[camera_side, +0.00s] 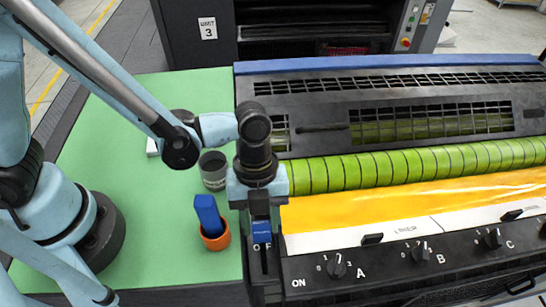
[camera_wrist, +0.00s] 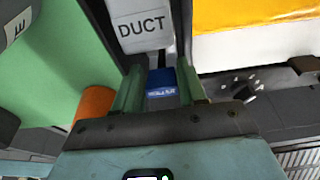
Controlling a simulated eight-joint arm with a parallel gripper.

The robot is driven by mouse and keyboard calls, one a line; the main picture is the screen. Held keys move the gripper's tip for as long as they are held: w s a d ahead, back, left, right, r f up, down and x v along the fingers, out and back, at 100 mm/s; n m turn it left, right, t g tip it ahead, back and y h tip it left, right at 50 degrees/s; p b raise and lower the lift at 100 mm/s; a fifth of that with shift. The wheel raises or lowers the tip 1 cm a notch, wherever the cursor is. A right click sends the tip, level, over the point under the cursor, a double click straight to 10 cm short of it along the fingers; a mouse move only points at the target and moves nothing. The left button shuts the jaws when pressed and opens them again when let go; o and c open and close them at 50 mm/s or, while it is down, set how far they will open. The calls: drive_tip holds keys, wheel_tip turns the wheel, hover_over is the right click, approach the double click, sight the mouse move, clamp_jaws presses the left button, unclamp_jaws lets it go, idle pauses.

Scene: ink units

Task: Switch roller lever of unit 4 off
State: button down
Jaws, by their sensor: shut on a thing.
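The blue roller lever (camera_side: 262,232) stands in a dark slot at the left end of the unit's front panel. In the side view it is toward the upper part of the visible slot, near lettering that looks like a partly covered "OFF". The "ON" label is lower right. My gripper (camera_side: 261,208) comes down over the lever from above. In the wrist view the blue lever (camera_wrist: 161,82) sits between the two fingers of my gripper (camera_wrist: 160,88), which is shut on it. The upper part of the lever is hidden by my gripper in the side view.
A grey "DUCT" block (camera_wrist: 142,28) is just beyond the fingers. An orange cup (camera_side: 216,239) with a blue tool and a grey can (camera_side: 213,171) stand on the green surface (camera_side: 170,265) at left. Knobs (camera_side: 337,266) line the panel; a green roller (camera_side: 400,167) lies behind.

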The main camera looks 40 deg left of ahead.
drive_tip(key=shift+w+a+f, duration=0.15)
drive_tip(key=shift+w, duration=0.05)
idle(0.3)
drive_tip(key=c, duration=1)
unclamp_jaws()
drive_tip(key=v, duration=1.2)
drive_tip(key=w+a+r+n+t+y, duration=0.1)
drive_tip(key=a+n+t, duration=0.3)
drive_tip(key=a+n, duration=0.6)
drive_tip(key=w+a+r+n+t+y, duration=0.1)
drive_tip(key=a+n+t, duration=0.4)
drive_tip(key=a+n, duration=0.5)
wheel_tip(320, 180, up, 3)
drive_tip(key=w+n, duration=0.1)
drive_tip(key=n, duration=0.6)
drive_tip(key=shift+a+f, duration=0.15)
drive_tip(key=shift+f, duration=0.1)
